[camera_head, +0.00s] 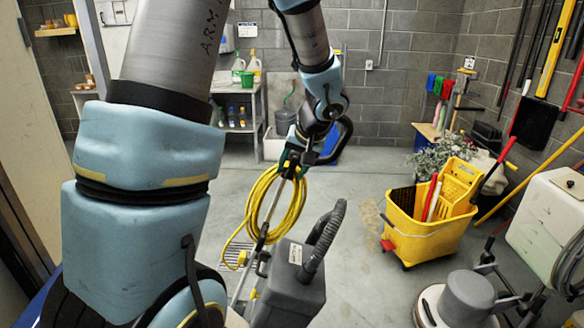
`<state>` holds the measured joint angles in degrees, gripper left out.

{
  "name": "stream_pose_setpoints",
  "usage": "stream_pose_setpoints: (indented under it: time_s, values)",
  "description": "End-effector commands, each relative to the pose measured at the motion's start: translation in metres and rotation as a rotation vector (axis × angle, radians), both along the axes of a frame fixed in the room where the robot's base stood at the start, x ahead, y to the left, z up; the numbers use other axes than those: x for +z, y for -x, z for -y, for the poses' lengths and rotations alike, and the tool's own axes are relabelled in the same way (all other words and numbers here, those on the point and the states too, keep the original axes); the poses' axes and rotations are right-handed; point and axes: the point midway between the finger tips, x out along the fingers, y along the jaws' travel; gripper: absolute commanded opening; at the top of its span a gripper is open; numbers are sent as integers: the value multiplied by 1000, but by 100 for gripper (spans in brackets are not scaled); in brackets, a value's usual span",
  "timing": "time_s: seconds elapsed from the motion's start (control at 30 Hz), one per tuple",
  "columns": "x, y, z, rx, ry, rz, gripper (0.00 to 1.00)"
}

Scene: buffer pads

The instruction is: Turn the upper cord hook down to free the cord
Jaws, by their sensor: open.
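The yellow cord (253,205) hangs in a loose coil along the metal handle pole (272,213) of a grey floor machine (290,288). The coil's top is at the dark fittings near the pole's upper end, where my gripper (298,156) is. The upper cord hook is small and largely hidden there, so I cannot tell which way it points. My gripper is open, around or close beside these fittings; contact is unclear. A dark lower fitting (262,260) sits farther down the pole near the coil's bottom.
A black curved hose (325,236) rises from the machine. A yellow mop bucket (425,225) stands at the right, with another floor machine (462,300) in front of it. A shelf (238,126) stands at the back. Open floor lies between pole and bucket.

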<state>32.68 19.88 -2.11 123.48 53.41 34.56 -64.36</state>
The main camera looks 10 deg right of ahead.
Motion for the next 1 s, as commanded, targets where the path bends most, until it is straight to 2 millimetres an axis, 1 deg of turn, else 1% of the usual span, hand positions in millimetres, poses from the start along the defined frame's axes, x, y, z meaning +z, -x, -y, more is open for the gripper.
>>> stream_pose_setpoints:
  time_s: [0.13,0.6,1.0]
  values:
    - [0,0,0,0,0,0,54]
    - [1,0,0,0,0,0,1]
    - [0,0,1,0,-3,2,0]
